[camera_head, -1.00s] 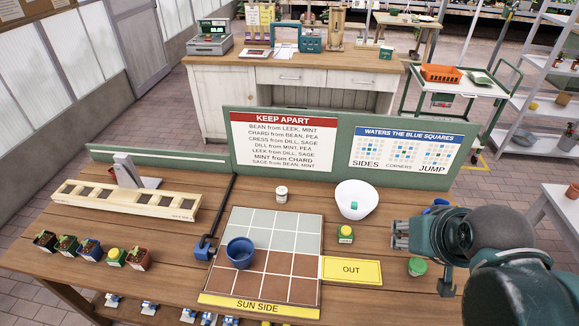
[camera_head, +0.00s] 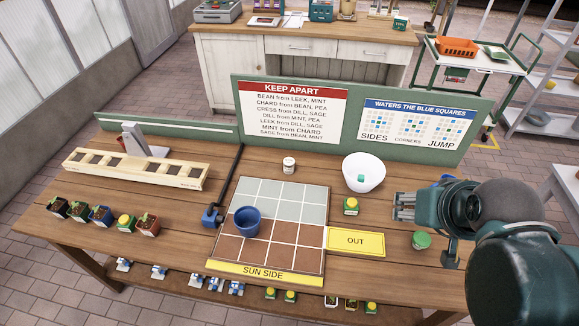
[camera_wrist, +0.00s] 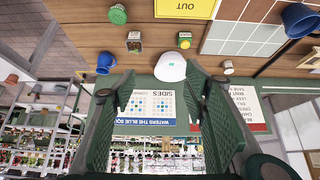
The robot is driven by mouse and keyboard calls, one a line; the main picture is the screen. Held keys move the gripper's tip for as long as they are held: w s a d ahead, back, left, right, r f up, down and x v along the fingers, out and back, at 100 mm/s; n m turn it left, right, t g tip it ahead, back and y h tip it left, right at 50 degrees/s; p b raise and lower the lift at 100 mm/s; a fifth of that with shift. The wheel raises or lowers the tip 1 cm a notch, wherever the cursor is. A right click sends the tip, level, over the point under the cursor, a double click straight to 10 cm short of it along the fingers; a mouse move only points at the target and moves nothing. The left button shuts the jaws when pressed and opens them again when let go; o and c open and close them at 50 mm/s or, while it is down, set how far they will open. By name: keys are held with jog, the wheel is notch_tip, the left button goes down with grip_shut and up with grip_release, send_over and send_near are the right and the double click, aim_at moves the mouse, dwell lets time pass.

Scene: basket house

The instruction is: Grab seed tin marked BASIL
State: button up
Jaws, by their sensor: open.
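No label reading BASIL is legible in either view. Small green tins with yellow tops stand about the table: one (camera_head: 351,206) right of the planting grid, which also shows in the wrist view (camera_wrist: 184,40), and one (camera_head: 125,223) in the row at left. A green-lidded round tin (camera_head: 421,241) stands right of the OUT card, also in the wrist view (camera_wrist: 118,14).
A white bowl (camera_head: 364,174) holds a small teal item. A blue pot (camera_head: 246,220) stands on the grid (camera_head: 284,205). A white jar (camera_head: 289,165) is behind it. Several tins and pots stand on the lower shelf (camera_head: 250,292). The sign board (camera_head: 350,123) rises along the back.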

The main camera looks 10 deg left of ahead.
dwell(0.4)
jog(key=m+g+b, duration=0.1)
jog(key=m+g, duration=0.6)
jog(key=m, duration=0.9)
send_over(288, 161)
jog(key=f, duration=2.4)
jog(key=shift+s+d, duration=0.2)
jog(key=shift+d, duration=0.05)
jog(key=shift+a+f, duration=0.2)
jog(key=shift+f, duration=0.1)
jog(key=shift+f+b, duration=0.3)
jog(key=shift+f, duration=0.95)
